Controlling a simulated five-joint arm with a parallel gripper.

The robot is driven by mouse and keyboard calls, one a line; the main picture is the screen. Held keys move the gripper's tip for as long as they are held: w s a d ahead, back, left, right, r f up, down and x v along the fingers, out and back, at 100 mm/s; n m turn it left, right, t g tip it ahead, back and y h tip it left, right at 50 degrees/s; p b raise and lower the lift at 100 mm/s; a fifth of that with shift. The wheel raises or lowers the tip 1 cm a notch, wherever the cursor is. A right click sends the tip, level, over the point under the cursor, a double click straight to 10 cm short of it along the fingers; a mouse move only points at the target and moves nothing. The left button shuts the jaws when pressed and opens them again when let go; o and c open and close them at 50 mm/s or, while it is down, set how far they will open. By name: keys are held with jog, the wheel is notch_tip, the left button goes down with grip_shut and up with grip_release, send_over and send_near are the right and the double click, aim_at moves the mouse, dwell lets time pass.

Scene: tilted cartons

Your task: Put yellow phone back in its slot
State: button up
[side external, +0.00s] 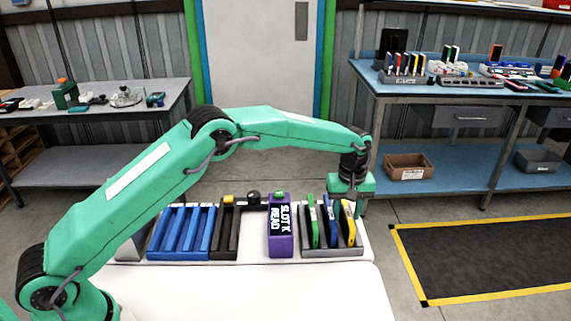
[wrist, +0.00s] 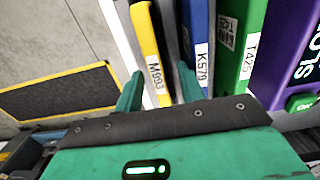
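The yellow phone (side external: 347,222) stands in the rightmost part of the grey slotted rack (side external: 333,252), and looks slightly tilted. In the wrist view the yellow phone (wrist: 149,50) shows its edge with a white label reading about M963. My gripper (side external: 349,206) is above the right end of the rack, pointing down. In the wrist view the fingers of my gripper (wrist: 159,84) lie on either side of the yellow phone, with a visible gap at least on the right. The phone's lower end is hidden by the gripper body.
A blue phone (wrist: 196,45) and a green phone (wrist: 238,45) stand beside the yellow one. A purple reader box (side external: 280,240) adjoins the rack. Blue slots (side external: 181,232) and a black holder (side external: 224,235) are farther left. The white table front is clear.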

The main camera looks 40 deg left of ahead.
jog(key=shift+r, duration=3.85)
jog(key=shift+r, duration=0.1)
notch_tip(320, 180, up, 7)
